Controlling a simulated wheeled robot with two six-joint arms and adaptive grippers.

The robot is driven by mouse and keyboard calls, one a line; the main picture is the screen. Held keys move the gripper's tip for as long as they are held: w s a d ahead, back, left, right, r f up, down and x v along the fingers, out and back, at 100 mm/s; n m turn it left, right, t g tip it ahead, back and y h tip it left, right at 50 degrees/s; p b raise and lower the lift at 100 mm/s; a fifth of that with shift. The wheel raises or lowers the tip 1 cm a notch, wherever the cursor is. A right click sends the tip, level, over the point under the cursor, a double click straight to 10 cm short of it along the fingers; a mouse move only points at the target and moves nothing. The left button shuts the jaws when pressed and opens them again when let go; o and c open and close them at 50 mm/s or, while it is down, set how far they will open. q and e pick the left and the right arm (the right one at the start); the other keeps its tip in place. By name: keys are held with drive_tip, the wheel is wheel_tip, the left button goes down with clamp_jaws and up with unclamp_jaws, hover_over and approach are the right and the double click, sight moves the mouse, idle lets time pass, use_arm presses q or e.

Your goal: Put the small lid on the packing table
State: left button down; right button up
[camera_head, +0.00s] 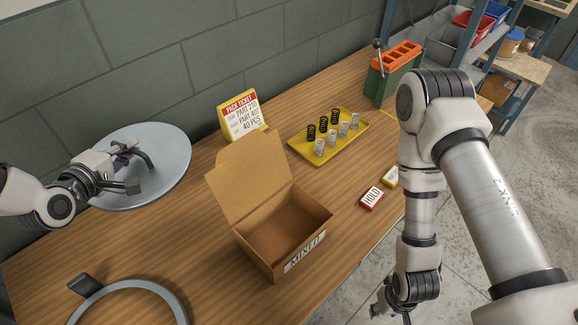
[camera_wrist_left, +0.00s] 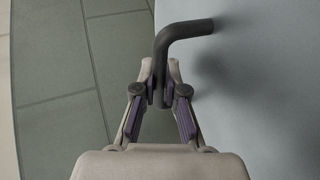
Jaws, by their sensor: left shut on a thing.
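The small lid is a round grey disc (camera_head: 172,162) with a dark bent handle, at the left of the head view by the wall. My left gripper (camera_head: 126,166) is shut on the handle (camera_wrist_left: 184,29), which stands between its fingers in the left wrist view. The lid's grey face (camera_wrist_left: 265,110) fills the right of that view. The packing table (camera_head: 205,250) has a wooden top under the lid. I cannot tell whether the lid touches it. My right gripper (camera_head: 388,303) is low at the lower right, beyond the table edge, its fingers partly hidden and small.
An open cardboard box (camera_head: 285,222) stands mid-table. Behind it are a pack ticket sign (camera_head: 241,114) and a yellow tray (camera_head: 350,146) with several springs. A red HOLD block (camera_head: 371,198) lies near the right edge. A grey ring (camera_head: 172,297) is at the lower left.

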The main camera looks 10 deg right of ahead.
sight(134, 163)
use_arm(q)
drive_tip(key=f+b, duration=0.1)
drive_tip(key=s+f+b, duration=0.1)
drive_tip(key=f+b, duration=0.1)
drive_tip(key=shift+f, duration=0.25)
drive_tip(key=f, duration=0.4)
drive_tip(key=f+b, duration=0.1)
drive_tip(key=f, duration=0.4)
drive_tip(key=f+b, duration=0.1)
drive_tip(key=f, duration=0.3)
drive_tip(key=shift+w+f, duration=0.2)
drive_tip(key=shift+w, duration=0.05)
drive_tip(key=shift+f+b, duration=0.15)
drive_tip(key=shift+b, duration=0.15)
drive_tip(key=c, duration=1.2)
unclamp_jaws()
drive_tip(key=p+v, duration=0.1)
drive_tip(key=v, duration=1)
drive_tip(key=shift+r+p, duration=0.25)
drive_tip(key=shift+p, duration=0.05)
drive_tip(key=shift+s, duration=0.45)
